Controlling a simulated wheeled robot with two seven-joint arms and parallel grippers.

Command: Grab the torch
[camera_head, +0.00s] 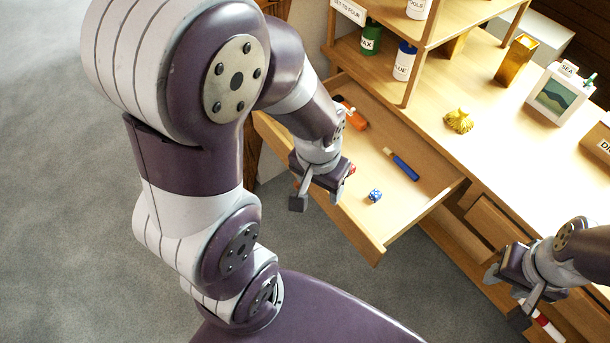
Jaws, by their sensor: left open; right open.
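An orange object with a dark end (353,115), possibly the torch, lies at the back left of the open drawer (425,212), partly hidden behind my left arm. A blue stick-like object (403,165) lies further right in the drawer; I cannot tell for sure which one is the torch. My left gripper (318,196) is open over the drawer's left front part, apart from both objects. A bit of something red shows beside it. My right gripper (506,298) is open at the lower right, in front of the desk.
A blue die (375,195) lies in the drawer. A red and white object (545,325) is below my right gripper. A shelf with a green bottle (371,37) and a white, blue-capped bottle (404,61) stands behind. The desktop holds a yellow crumpled thing (459,121) and a picture box (560,95).

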